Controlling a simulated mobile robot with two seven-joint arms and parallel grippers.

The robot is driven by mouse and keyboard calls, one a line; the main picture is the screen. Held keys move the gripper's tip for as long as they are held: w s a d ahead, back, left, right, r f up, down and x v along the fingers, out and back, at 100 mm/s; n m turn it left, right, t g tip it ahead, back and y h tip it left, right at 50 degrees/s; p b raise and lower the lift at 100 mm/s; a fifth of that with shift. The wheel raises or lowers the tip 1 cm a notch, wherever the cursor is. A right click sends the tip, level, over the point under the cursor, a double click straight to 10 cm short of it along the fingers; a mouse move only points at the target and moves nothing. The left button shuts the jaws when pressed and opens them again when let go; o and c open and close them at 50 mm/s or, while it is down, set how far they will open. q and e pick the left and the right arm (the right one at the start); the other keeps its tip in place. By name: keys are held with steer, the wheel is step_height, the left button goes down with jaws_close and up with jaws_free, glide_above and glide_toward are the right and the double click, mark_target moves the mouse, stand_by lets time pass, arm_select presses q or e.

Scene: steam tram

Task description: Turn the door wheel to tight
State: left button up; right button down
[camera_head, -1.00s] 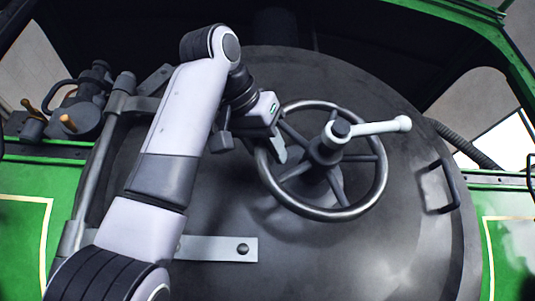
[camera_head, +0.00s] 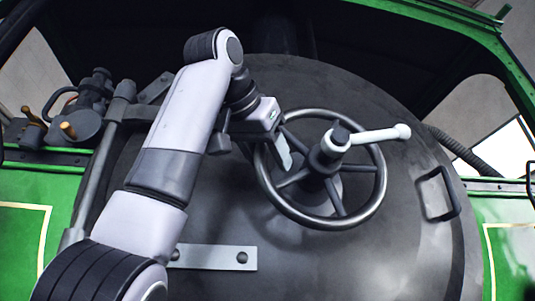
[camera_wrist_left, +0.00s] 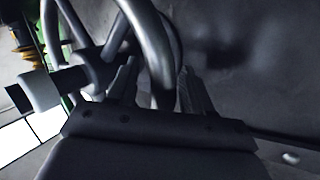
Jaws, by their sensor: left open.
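The door wheel (camera_head: 331,222) is a dark metal ring with spokes on the front of a round black door. A pale lever handle (camera_head: 372,134) sticks out to the right from its hub. My left gripper (camera_head: 262,150) is at the wheel's upper left rim, with one finger inside the ring. In the left wrist view the wheel rim (camera_wrist_left: 150,40) passes between the two fingers of my open gripper (camera_wrist_left: 157,88), with a gap on the right side. Whether a finger touches the rim is unclear. My right gripper is not in view.
The round black door (camera_head: 400,240) has a grab handle (camera_head: 438,193) at its right and a hinge strap (camera_head: 215,257) at lower left. Brass-handled valve fittings (camera_head: 85,115) stand at the left. Green panels (camera_head: 510,255) flank the door.

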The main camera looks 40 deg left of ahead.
arm_select(q)
steer(key=v, duration=0.7)
